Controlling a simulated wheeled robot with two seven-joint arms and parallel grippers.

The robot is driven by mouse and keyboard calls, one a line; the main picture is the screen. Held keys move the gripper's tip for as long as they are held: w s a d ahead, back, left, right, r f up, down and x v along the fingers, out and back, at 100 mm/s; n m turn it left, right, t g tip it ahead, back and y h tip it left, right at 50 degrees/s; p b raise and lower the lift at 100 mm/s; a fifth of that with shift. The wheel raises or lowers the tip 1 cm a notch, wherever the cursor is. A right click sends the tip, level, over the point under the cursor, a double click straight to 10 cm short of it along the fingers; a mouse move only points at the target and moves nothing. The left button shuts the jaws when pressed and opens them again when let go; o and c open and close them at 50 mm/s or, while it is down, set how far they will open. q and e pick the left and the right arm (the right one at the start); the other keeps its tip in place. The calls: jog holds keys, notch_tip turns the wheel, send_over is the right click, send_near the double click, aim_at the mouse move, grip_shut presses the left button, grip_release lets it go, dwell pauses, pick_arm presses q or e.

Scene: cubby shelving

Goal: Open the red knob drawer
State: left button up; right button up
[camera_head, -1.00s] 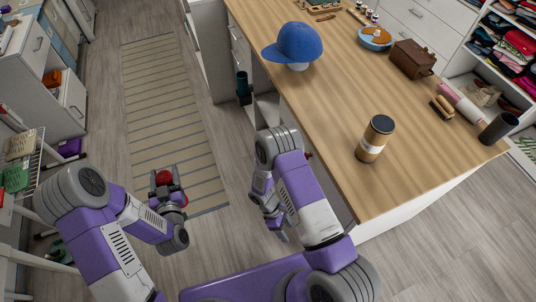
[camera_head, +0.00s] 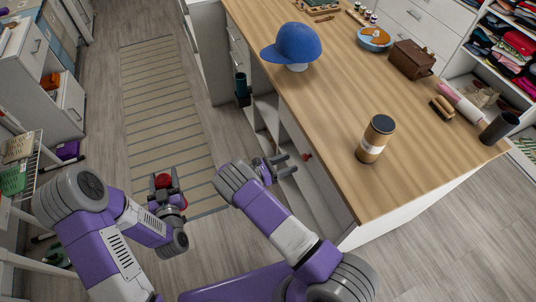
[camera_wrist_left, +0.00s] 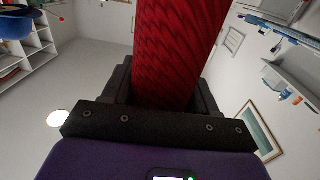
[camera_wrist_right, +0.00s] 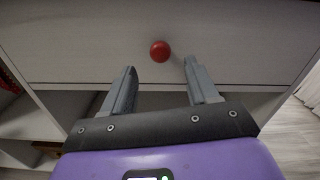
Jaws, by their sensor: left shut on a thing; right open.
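The red knob (camera_wrist_right: 160,51) is round and sits on a white drawer front (camera_wrist_right: 80,50), ahead of my right gripper (camera_wrist_right: 161,80) in the right wrist view. My right gripper is open and empty, its fingers apart just below the knob in that view, not closed on it. In the head view the knob (camera_head: 308,156) shows on the side of the wood-topped counter, to the right of my right gripper (camera_head: 289,167). My left gripper (camera_head: 168,188) is shut on a red object (camera_head: 163,180), which also shows as a textured red shape in the left wrist view (camera_wrist_left: 175,50).
The wooden counter top (camera_head: 340,105) carries a blue cap (camera_head: 292,43), a brown jar (camera_head: 375,140) near the front edge and a blue bowl (camera_head: 374,40). Open shelves lie below the drawer. A striped rug (camera_head: 165,110) covers the floor at left.

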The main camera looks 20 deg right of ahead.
aim_at(303, 158)
jog(key=d, duration=0.7)
jog(key=shift+w+d, duration=0.1)
jog(key=shift+w, duration=0.15)
grip_shut()
